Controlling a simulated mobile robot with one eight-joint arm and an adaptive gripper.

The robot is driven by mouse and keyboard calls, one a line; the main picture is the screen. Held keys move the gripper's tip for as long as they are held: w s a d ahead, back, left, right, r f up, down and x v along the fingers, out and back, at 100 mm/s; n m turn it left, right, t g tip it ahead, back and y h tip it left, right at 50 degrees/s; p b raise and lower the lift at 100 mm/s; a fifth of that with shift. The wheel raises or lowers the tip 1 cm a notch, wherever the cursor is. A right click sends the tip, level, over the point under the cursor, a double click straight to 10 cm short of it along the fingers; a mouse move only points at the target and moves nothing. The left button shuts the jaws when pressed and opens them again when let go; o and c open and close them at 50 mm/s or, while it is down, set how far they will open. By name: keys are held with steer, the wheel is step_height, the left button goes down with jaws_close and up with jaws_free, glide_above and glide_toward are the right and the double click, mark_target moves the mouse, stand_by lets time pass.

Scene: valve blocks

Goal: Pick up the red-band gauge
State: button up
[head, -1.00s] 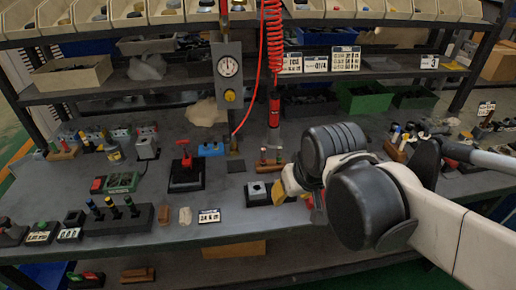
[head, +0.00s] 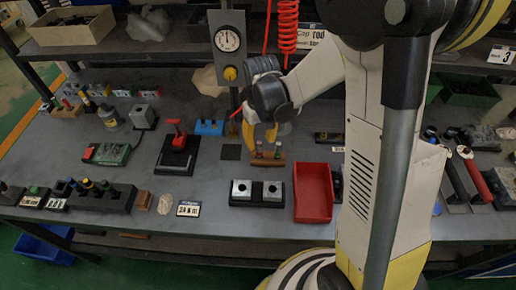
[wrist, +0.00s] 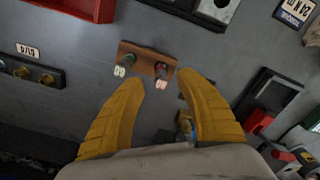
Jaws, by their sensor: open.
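A small wooden rack (head: 267,161) stands on the bench and holds two upright gauges. In the wrist view the rack (wrist: 146,61) lies just beyond my fingertips. The gauge with the reddish band (wrist: 162,73) is the right one there, with a pale tag end; the greenish gauge (wrist: 124,66) is left of it. In the head view the red-band gauge (head: 259,148) is the left one. My gripper (wrist: 160,84) is open and empty, its yellow fingers apart on either side of the red-band gauge's line. In the head view my gripper (head: 260,140) hangs just behind and above the rack.
A red-handled valve (head: 177,145) is to the left. A gauge post (head: 229,50) rises behind, near my wrist. Bare bench lies left of the rack.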

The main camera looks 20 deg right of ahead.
mark_target(260, 152)
steer(key=f+b, duration=0.1)
steer(key=f, duration=0.2)
steer(key=f+b, duration=0.2)
steer(key=f, duration=0.1)
steer(key=shift+w+a+f, duration=0.1)
steer(key=shift+w+f, duration=0.1)
steer(key=shift+f, duration=0.05)
steer(key=shift+r, duration=0.1)
jaws_close()
